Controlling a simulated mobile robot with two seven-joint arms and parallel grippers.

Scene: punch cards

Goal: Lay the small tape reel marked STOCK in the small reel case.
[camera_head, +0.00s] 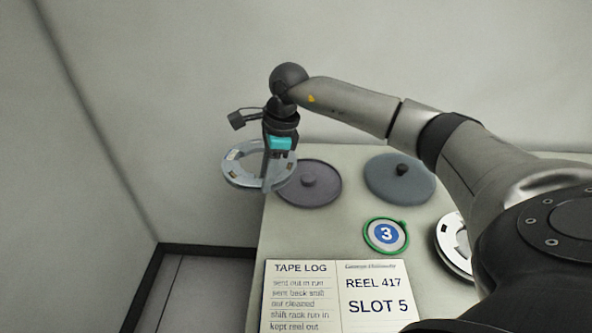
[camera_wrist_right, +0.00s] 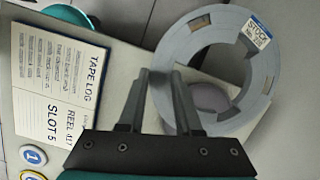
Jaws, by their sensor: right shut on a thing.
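The light grey tape reel (camera_head: 237,177), an open ring, hangs level off the table's left edge. In the right wrist view the reel (camera_wrist_right: 262,62) shows a white STOCK label. My right gripper (camera_head: 268,183), pointing down, is shut on its rim; its fingers (camera_wrist_right: 158,78) also show in the wrist view. Two round, flat pieces with central knobs stand on the table: a purple-grey one (camera_head: 318,193) just right of the reel, and a blue-grey one (camera_head: 400,184) farther right. I cannot tell which is the small reel case. My left gripper is out of view.
The pale table (camera_head: 285,232) has an open Tape Log book (camera_head: 340,300) at the front, reading REEL 417, SLOT 5. A green-rimmed disc marked 3 (camera_head: 386,235) lies behind it. A white reel (camera_head: 452,240) is partly hidden by my arm. Left of the table is open floor.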

